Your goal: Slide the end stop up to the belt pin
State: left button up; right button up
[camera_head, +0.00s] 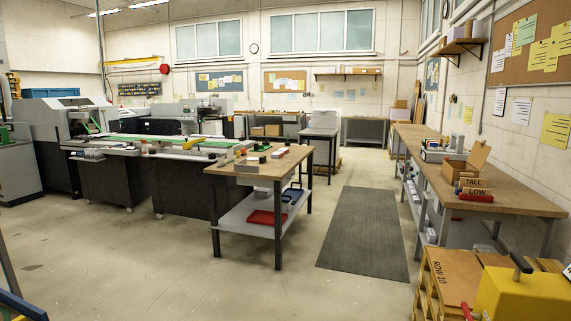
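The saddle stitching machine (110,152) stands at the left with a long flat bed. A green belt strip (170,139) runs along its top. A small yellow-orange piece (192,142) sits on or beside the belt, near its right part. Several small dark and pale pieces lie along the bed's near edge. From this distance I cannot tell which piece is the end stop and which is the belt pin, or how far apart they are. Neither of my grippers shows in the head view.
A wooden-topped worktable (243,177) with small blocks stands at the machine's right end; a red tray (266,217) is on its lower shelf. A long bench (510,203) lines the right wall.

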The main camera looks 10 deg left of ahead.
aim_at(187, 145)
jog(key=i, duration=12.5)
jog(key=u, duration=3)
jog(key=i, duration=2.2)
